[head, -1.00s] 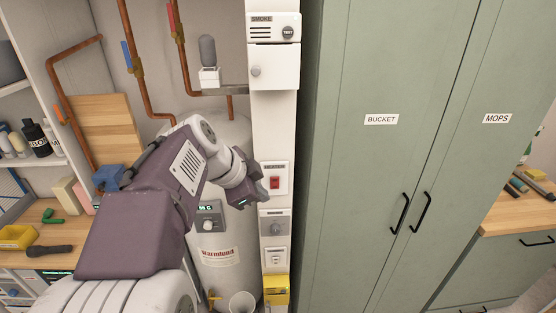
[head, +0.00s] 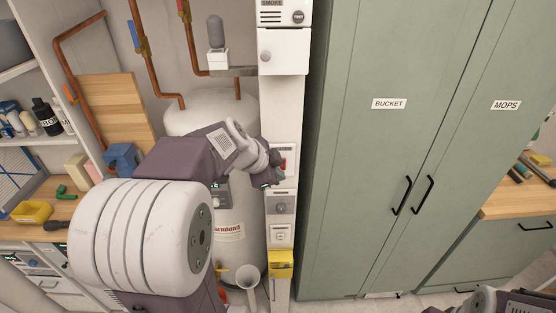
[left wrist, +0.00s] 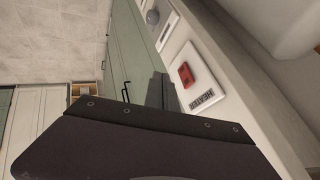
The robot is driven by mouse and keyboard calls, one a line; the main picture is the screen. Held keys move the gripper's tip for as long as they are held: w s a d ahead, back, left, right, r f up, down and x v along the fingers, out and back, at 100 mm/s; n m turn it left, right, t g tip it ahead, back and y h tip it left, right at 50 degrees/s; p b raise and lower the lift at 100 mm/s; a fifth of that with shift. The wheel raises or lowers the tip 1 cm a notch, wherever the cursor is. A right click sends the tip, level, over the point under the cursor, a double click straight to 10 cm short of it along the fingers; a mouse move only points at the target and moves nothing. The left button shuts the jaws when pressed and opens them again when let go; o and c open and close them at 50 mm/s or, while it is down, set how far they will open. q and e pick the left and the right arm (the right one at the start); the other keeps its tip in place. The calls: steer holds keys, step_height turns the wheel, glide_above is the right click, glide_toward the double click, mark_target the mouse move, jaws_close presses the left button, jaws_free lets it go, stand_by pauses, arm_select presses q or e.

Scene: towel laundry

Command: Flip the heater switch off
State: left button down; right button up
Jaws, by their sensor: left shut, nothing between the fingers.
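The heater switch is a red rocker on a white plate (head: 290,150) on the white post, mostly hidden behind my left gripper in the head view. In the left wrist view the red rocker (left wrist: 186,74) shows clearly on its plate, with the label "HEATER" beside it. My left gripper (head: 274,176) is shut and empty, right by the plate at its lower left. I cannot tell whether it touches the rocker. Part of my right arm (head: 490,301) shows at the bottom right edge; its fingers are not clear.
Below the plate on the post are a dial panel (head: 281,205), another small panel (head: 280,235) and a yellow box (head: 281,264). The white water tank (head: 235,240) stands left of the post. Tall green cabinets (head: 370,170) stand close on the right.

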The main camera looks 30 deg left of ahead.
mark_target(284, 161)
arm_select(q)
steer(key=w+a+p, duration=0.2)
steer(key=w, duration=0.1)
steer(key=shift+w, duration=0.3)
steer(key=shift+r, duration=0.1)
steer(key=shift+w+a+r+g+p, duration=0.2)
steer(key=shift+w+g+p, duration=0.2)
steer(key=shift+p, duration=0.5)
steer(key=shift+s, duration=0.1)
steer(key=shift+r, duration=0.1)
steer(key=shift+r+p, duration=0.3)
steer(key=shift+r, duration=0.35)
